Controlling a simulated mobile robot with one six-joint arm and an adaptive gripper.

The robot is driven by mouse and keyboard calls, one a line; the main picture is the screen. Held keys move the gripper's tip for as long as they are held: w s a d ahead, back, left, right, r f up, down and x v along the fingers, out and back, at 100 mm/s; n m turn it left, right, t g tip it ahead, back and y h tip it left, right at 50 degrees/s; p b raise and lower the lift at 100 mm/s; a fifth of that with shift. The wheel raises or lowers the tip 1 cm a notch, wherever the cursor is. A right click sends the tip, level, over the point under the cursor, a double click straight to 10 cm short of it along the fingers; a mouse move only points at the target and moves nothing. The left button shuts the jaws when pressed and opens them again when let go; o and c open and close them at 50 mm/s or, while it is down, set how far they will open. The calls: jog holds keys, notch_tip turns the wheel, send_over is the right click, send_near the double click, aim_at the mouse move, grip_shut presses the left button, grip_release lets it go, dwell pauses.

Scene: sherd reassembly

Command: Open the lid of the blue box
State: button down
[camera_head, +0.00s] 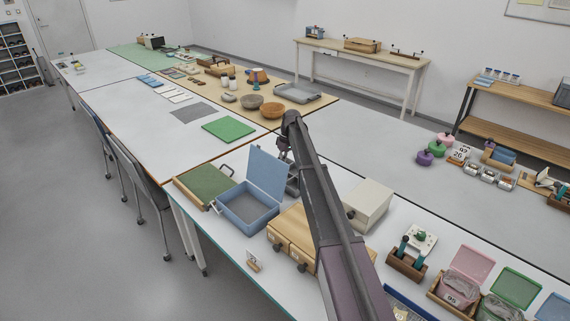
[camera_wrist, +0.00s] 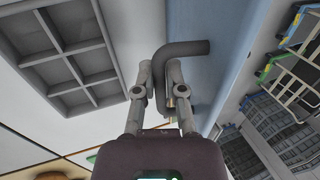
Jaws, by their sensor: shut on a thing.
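The blue box (camera_head: 236,207) stands on the near table with its inside showing, a grey floor and no contents visible. Its blue lid (camera_head: 267,172) stands up, roughly upright, along the box's far right side. My gripper (camera_head: 287,155) is at the lid's upper right edge, partly hidden by my arm. In the wrist view my gripper (camera_wrist: 159,72) has its fingers close together at a grey bent handle (camera_wrist: 185,48) beside the blue lid (camera_wrist: 228,45). The gripper is shut on this handle; the exact contact between the fingers is partly hidden.
A green-topped tray (camera_head: 203,178) lies left of the box. A wooden box with dark knobs (camera_head: 291,231) and a pale box (camera_head: 367,204) stand to the right. A grey compartment tray (camera_wrist: 72,52) shows in the wrist view. The table behind has clear room.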

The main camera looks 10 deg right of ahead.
jog(key=shift+w+d, duration=0.3)
jog(key=shift+w, duration=0.25)
jog(key=c, duration=0.8)
grip_release()
jog(key=shift+f, duration=0.1)
jog(key=shift+o, duration=0.5)
jog(key=shift+w+f, duration=0.1)
jog(key=shift+f, duration=0.05)
jog(key=shift+a, duration=0.1)
jog(key=shift+s, duration=0.2)
